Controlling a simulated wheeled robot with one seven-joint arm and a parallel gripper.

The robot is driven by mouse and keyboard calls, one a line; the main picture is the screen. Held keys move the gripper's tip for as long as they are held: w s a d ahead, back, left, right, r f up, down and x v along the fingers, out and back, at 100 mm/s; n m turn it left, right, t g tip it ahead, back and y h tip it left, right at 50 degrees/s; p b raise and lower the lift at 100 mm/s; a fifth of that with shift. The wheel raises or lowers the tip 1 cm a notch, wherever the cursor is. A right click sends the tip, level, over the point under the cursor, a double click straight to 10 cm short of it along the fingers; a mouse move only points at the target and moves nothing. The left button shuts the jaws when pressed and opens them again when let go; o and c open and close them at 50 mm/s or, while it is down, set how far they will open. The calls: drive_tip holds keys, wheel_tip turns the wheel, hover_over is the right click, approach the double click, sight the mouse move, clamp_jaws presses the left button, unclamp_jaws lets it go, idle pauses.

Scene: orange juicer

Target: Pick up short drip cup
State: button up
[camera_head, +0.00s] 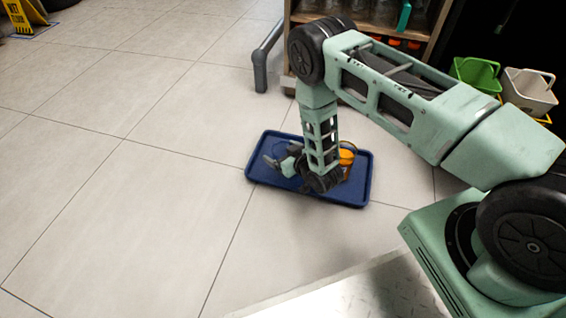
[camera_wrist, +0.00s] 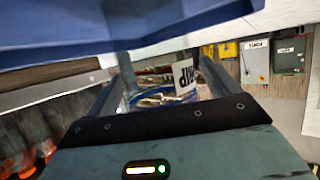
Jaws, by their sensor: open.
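A blue tray (camera_head: 355,190) lies on the tiled floor in the head view; its blue underside or rim (camera_wrist: 60,28) fills the top of the wrist view. My gripper (camera_head: 273,160) is low over the tray's left part, pointing left. In the wrist view my gripper (camera_wrist: 158,75) has its two fingers spread apart. A white label (camera_wrist: 185,77) with dark letters ending in "IP" and a clear, blue-ringed cup-like thing (camera_wrist: 152,97) show between the fingers. I cannot tell whether the fingers touch it. In the head view the cup is not clearly made out.
An orange container (camera_head: 347,157) stands on the tray, right of my wrist. A shelf unit (camera_head: 390,22), a grey pipe (camera_head: 262,68), a green bucket (camera_head: 475,73) and a white bucket (camera_head: 528,92) are behind. A yellow sign (camera_head: 18,16) is far left. Open floor lies left.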

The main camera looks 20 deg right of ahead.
drive_tip(key=c, duration=1.1)
drive_tip(key=shift+r, duration=0.15)
